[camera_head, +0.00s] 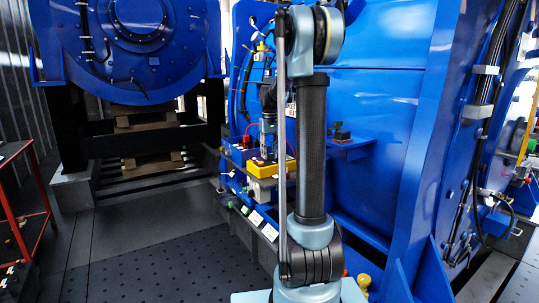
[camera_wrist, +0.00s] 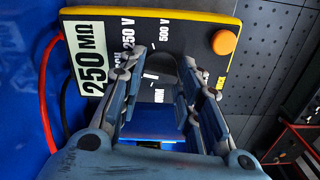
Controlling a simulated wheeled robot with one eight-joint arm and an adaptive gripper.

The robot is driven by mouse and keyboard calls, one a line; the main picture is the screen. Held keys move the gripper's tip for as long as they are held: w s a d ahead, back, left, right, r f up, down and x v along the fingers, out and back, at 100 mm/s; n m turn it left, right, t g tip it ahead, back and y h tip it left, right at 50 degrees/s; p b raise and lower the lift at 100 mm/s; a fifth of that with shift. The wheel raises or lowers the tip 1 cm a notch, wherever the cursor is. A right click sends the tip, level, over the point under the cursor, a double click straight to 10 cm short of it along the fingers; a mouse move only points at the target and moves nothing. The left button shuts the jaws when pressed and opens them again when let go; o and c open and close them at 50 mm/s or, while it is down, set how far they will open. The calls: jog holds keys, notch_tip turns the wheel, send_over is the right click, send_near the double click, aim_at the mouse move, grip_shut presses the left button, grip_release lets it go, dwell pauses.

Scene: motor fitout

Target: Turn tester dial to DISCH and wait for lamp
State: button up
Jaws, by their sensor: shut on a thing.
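The yellow-edged tester (camera_wrist: 196,21) has a black face in the wrist view. A pale readout (camera_wrist: 91,58) on it says 250 MΩ. White scale marks include 250 V and 500 V; other labels are partly covered by my fingers. A round orange lamp or button (camera_wrist: 225,42) sits at the face's right; I cannot tell whether it is lit. My gripper (camera_wrist: 163,64) is shut on the black dial (camera_wrist: 169,66), mostly hidden between the fingers, so its pointer setting is unclear. In the head view my gripper (camera_head: 268,147) reaches down to the tester (camera_head: 262,170).
Red (camera_wrist: 43,90) and black cables run from the tester's left side. A large blue motor housing (camera_head: 375,95) stands behind and right of my arm. A red cart (camera_head: 30,205) is at the left edge. The dark floor (camera_head: 150,262) between is open.

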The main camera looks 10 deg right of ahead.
jog(key=shift+n, duration=0.8)
jog(key=o, duration=1)
jog(key=shift+d, duration=0.1)
jog(key=shift+o, duration=0.2)
notch_tip(320, 180, up, 12)
